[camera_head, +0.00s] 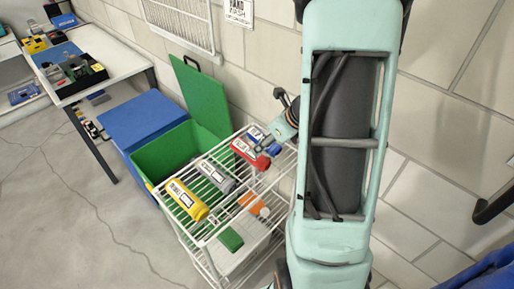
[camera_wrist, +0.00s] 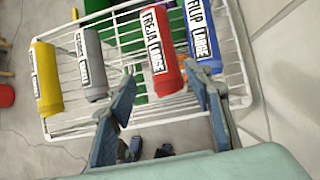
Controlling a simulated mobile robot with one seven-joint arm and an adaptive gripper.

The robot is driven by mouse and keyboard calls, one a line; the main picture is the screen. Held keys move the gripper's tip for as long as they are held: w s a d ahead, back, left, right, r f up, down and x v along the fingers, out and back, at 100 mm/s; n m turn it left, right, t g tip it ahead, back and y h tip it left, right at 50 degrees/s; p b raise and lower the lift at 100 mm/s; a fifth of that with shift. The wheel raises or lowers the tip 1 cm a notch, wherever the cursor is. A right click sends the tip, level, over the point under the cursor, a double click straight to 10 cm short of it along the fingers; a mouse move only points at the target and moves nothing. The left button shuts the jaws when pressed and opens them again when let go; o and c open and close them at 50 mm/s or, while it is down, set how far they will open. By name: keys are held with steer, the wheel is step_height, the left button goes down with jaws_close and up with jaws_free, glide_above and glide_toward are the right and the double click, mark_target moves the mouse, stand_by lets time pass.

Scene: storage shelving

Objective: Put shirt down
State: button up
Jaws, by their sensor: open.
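Labelled roll-shaped items, which may be rolled shirts, lie in a row on the top of a white wire rack (camera_head: 205,243). The red one (camera_head: 245,155) reads "FREJA LARGE" in the wrist view (camera_wrist: 161,72). In the head view my gripper (camera_head: 276,142) is partly hidden by my arm.
An orange-and-white item (camera_head: 253,204) and a green item (camera_head: 230,239) lie lower in the rack. A green open bin (camera_head: 160,165) and a blue box (camera_head: 140,118) stand behind it. A white table (camera_head: 115,55) is at left; a block wall runs behind.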

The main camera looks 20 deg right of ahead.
mark_target(251, 153)
steer(key=shift+w+r, duration=0.3)
steer(key=shift+r, duration=0.15)
steer(key=shift+w+h, duration=0.15)
steer(key=shift+h, duration=0.15)
steer(key=b+x, duration=0.1)
steer(key=x, duration=0.4)
steer(key=shift+f, duration=0.1)
steer(key=b+x, duration=0.1)
steer(key=x, duration=0.4)
steer(key=shift+w+a+f+b, duration=0.1)
steer(key=shift+a+f+b, duration=0.1)
steer(key=shift+b, duration=0.1)
steer(key=c, duration=1)
steer(key=shift+r, duration=0.1)
